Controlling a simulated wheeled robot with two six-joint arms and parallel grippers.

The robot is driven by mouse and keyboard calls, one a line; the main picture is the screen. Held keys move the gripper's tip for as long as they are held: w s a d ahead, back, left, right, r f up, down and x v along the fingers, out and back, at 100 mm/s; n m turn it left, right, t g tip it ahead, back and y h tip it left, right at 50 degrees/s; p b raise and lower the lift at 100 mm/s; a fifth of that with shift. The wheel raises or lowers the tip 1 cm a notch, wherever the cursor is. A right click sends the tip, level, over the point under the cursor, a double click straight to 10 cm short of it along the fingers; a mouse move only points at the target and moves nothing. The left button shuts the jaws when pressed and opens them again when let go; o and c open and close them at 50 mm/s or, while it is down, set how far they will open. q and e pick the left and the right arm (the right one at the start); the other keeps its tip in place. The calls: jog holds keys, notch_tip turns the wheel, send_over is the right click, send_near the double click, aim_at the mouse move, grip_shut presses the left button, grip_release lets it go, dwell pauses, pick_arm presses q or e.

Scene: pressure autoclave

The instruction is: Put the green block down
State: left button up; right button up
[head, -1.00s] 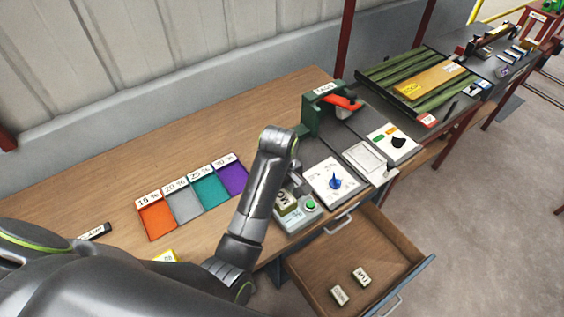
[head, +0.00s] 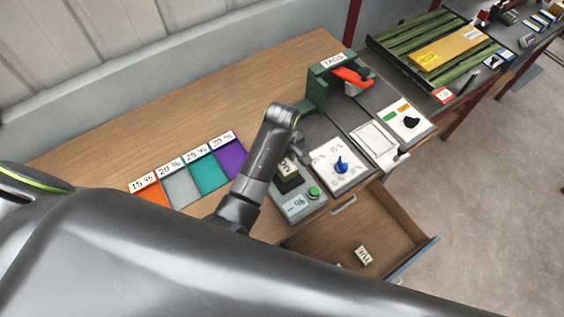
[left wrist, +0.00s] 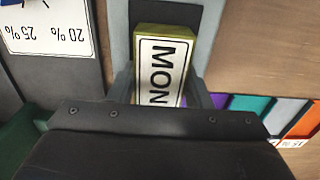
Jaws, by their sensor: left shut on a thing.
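The green block (left wrist: 187,40) has a white label reading "MON" and yellow-green sides. My left gripper (left wrist: 163,95) is shut on it, with a finger on each side. In the head view the block (head: 287,168) is at the dark back part of the grey device (head: 297,208) with a green button and a "-- %" display. I cannot tell whether the block touches the device. My left gripper in the head view (head: 293,163) is partly hidden by its own wrist. My right gripper is not in view.
Orange, grey, teal and purple pads (head: 209,175) lie left of the device. A dial panel (head: 338,165) is on its right, and a green tag press (head: 317,92) stands behind. The open drawer (head: 395,225) below holds a labelled block (head: 362,255). Bare tabletop lies at the back left.

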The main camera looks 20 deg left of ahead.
pick_arm(q)
jog(key=shift+f, duration=0.5)
jog(key=shift+s+d+f, duration=0.1)
jog(key=shift+s+f, duration=0.05)
jog(key=shift+f, duration=0.25)
jog(key=shift+f, duration=0.1)
jog(key=o, duration=1)
